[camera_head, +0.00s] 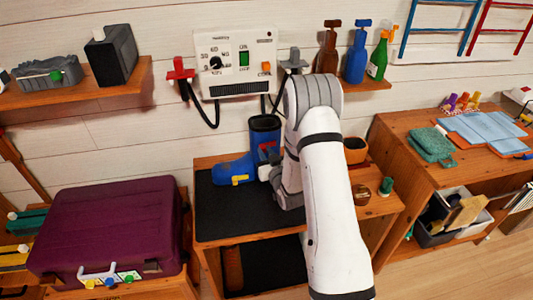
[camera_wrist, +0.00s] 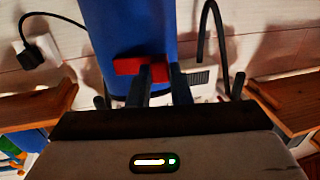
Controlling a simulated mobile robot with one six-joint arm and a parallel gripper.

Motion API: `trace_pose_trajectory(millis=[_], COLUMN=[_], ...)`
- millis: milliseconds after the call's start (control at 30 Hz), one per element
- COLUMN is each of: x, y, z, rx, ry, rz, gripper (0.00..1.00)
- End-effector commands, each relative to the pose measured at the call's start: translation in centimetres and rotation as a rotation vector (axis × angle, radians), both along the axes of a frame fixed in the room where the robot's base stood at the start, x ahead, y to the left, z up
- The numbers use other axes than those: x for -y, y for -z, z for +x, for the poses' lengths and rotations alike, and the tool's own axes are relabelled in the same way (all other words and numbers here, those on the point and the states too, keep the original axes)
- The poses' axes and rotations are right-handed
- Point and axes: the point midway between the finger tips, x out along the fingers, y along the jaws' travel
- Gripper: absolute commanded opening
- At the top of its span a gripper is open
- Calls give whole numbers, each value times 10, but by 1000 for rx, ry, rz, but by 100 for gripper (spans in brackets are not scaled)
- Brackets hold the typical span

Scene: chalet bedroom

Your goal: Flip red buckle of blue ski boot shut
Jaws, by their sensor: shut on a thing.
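The blue ski boot (camera_head: 232,168) stands on the dark top of the bench, toe to the left, with a yellow buckle (camera_head: 240,179) low on its foot. Its upright shaft fills the upper middle of the wrist view (camera_wrist: 130,30). The red buckle (camera_wrist: 127,66) lies across the shaft there, and a little red shows in the head view (camera_head: 267,147). My gripper (camera_wrist: 160,72) is at the buckle, its two dark fingers shut on the buckle's red lever. My arm hides part of the boot's right side in the head view.
A wall panel (camera_head: 236,60) with hanging black cables is behind the boot. A shelf with bottles (camera_head: 356,52) is above right. An orange-brown bowl (camera_head: 355,150) and small items stand right of my arm. A purple suitcase (camera_head: 108,225) lies at left.

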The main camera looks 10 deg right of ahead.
Motion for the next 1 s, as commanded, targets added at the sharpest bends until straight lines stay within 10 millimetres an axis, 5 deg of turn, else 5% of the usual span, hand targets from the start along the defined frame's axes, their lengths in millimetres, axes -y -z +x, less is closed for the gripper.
trace_pose_trajectory(millis=[967,1000], x=[-8,-8], y=[-1,-1], z=[10,10], rx=[1,1], ry=[191,191], rz=[0,0], gripper=[0,20])
